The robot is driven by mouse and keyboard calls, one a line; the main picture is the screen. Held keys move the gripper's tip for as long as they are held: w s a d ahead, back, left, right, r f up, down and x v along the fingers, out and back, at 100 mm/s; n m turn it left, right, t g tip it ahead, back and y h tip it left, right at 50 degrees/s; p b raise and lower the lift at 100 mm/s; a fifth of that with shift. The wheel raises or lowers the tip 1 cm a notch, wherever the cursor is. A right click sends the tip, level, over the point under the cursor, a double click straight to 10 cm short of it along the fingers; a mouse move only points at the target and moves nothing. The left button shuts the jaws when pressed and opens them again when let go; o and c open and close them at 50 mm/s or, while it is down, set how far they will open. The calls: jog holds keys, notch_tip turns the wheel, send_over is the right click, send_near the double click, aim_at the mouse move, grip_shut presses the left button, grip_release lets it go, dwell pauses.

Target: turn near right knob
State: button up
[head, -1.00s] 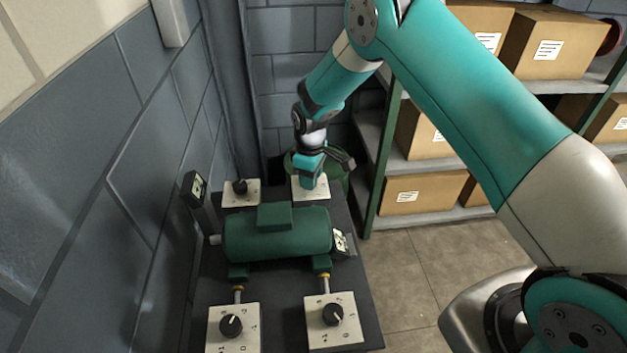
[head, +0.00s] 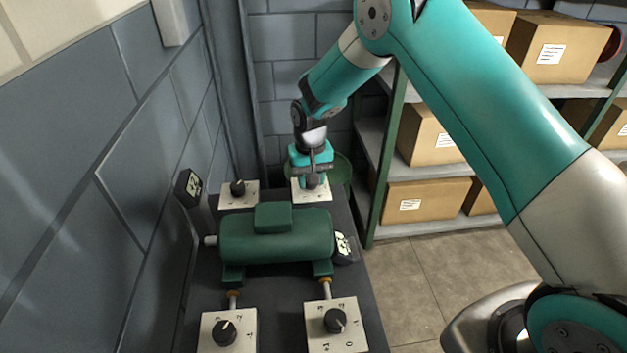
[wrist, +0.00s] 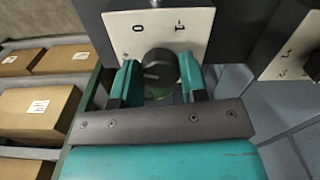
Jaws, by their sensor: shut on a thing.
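Two plates with black knobs stand at the near end of the dark bench: the near right knob (head: 335,320) and the near left knob (head: 224,332). Nothing touches either one. My gripper (head: 312,180) is at the far right plate (head: 325,196), beyond the green motor body. In the wrist view, its teal fingers (wrist: 158,82) are shut on the far right knob (wrist: 160,68), one finger on each side. That knob's plate (wrist: 190,24) shows O and I marks. The far left knob (head: 238,187) is free.
The green motor body (head: 275,236) lies between the near and far plates. A grey block wall (head: 90,200) is at left. Shelves with cardboard boxes (head: 427,200) stand at right, with open floor before them.

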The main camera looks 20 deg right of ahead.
jog(key=m+b, duration=0.1)
jog(key=m, duration=0.3)
jog(key=shift+w+a+m, duration=0.1)
jog(key=shift+m, duration=1.8)
jog(key=shift+r+m, duration=0.1)
jog(key=shift+m, duration=0.2)
jog(key=o, duration=0.9)
jog(key=shift+d, duration=0.25)
jog(key=shift+o, duration=0.2)
jog(key=shift+a, duration=0.1)
jog(key=shift+r+b, duration=0.15)
jog(key=shift+b, duration=0.15)
notch_tip(320, 180, up, 17)
jog(key=b, duration=0.2)
